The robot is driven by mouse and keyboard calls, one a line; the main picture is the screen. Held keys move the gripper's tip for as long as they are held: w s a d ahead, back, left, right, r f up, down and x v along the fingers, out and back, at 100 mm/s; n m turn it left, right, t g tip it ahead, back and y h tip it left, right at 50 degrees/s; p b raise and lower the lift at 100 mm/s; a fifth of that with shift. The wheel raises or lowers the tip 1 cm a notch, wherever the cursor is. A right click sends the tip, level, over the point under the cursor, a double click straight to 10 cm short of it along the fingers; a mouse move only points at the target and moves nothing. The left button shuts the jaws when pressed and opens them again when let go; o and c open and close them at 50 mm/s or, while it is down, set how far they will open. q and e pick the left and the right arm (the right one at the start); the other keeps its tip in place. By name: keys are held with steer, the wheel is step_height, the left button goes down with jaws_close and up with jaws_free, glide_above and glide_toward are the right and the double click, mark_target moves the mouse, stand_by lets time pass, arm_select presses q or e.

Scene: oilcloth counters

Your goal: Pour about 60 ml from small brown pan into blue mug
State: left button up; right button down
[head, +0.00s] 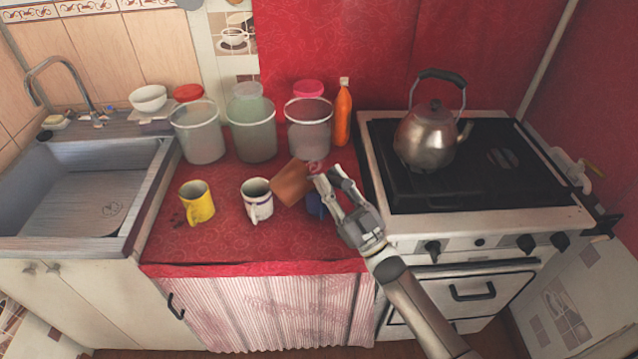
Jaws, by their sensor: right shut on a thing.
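The small brown pan (292,184) is held tilted above the red counter by my right gripper (333,180), which is shut on it at its right side. The blue mug (314,206) stands on the counter just below and right of the pan. My right gripper and the pan hide most of the mug. I cannot see into the pan or the mug, and no stream of liquid shows. My left gripper is out of view.
A white mug (257,201) stands close left of the pan, and a yellow mug (197,203) farther left. Several clear containers and an orange bottle (343,115) stand behind. A kettle (426,137) sits on the stove at right; the sink (84,190) is at left.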

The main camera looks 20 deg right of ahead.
steer(key=shift+d+r+m+t+h, duration=0.15)
steer(key=shift+r+m+t+h, duration=0.15)
steer(key=shift+m, duration=0.1)
steer(key=shift+w+d+m, duration=0.1)
steer(key=shift+d+m, duration=0.05)
steer(key=shift+m, duration=0.15)
steer(key=shift+d, duration=0.1)
steer(key=shift+w+d+r+m+t+h+p, duration=0.1)
steer(key=shift+w+d+m+t+h+p, duration=0.1)
steer(key=shift+d+m+h, duration=0.4)
steer(key=shift+w+d+f+m+t+h+p, duration=0.1)
steer(key=shift+d+m+t+h, duration=0.15)
steer(key=shift+m+h, duration=0.55)
steer(key=shift+w+d+r+m+t+h+p, duration=0.15)
steer(key=shift+d+m+h, duration=0.35)
steer(key=shift+m, duration=0.4)
